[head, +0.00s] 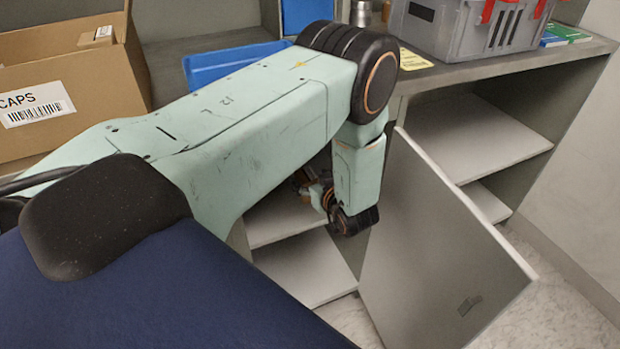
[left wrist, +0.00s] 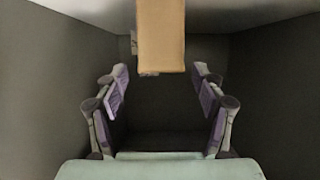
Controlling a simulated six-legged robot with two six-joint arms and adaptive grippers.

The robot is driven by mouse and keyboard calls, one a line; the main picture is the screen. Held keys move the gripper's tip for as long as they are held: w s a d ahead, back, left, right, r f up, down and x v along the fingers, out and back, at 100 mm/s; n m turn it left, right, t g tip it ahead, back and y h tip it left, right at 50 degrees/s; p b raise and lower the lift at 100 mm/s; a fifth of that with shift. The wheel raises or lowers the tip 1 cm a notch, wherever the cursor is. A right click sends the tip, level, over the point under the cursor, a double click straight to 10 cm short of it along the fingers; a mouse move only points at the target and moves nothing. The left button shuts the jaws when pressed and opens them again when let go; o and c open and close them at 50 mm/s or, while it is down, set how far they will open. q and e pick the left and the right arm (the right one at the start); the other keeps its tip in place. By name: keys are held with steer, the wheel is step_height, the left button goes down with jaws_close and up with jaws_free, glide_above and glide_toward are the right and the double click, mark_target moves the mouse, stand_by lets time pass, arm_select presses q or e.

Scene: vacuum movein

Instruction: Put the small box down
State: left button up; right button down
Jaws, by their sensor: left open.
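A small tan box (left wrist: 161,36) shows at the top middle of the left wrist view, inside a dark-walled compartment, against a pale panel. My left gripper (left wrist: 160,74) is open, with its purple-padded fingers spread to the left and right of the box's lower end in the picture. Both pads are apart from the box. In the head view, my left arm reaches down to the shelf unit (head: 310,270), and only part of the left gripper (head: 316,190) shows behind the wrist. The small box in the compartment is hidden there. My right gripper is not in view.
A cabinet door (head: 440,250) stands open right of my wrist. A cardboard carton (head: 70,85) marked CAPS, a blue tray (head: 225,62) and a grey crate (head: 465,30) stand on the counter above. Right-hand shelves (head: 470,135) look empty.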

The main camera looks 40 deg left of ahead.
arm_select(q)
steer(key=p+v, duration=0.4)
steer(key=v, duration=0.6)
steer(key=s+d+f+m+g+h, duration=0.1)
steer(key=s+f+m+h, duration=0.3)
steer(key=s, duration=0.3)
steer(key=s+d+f+m+g+h, duration=0.1)
steer(key=s+f+m+h, duration=0.25)
steer(key=s, duration=0.35)
steer(key=s+d+m+g+h, duration=0.2)
steer(key=s+d, duration=0.1)
steer(key=s, duration=0.5)
steer(key=s+d+m+g+h, duration=0.2)
steer(key=s+d+h, duration=0.1)
steer(key=s, duration=0.5)
steer(key=shift+s+d+r+m, duration=0.15)
steer(key=shift+s+d+m, duration=0.2)
steer(key=shift+d, duration=0.15)
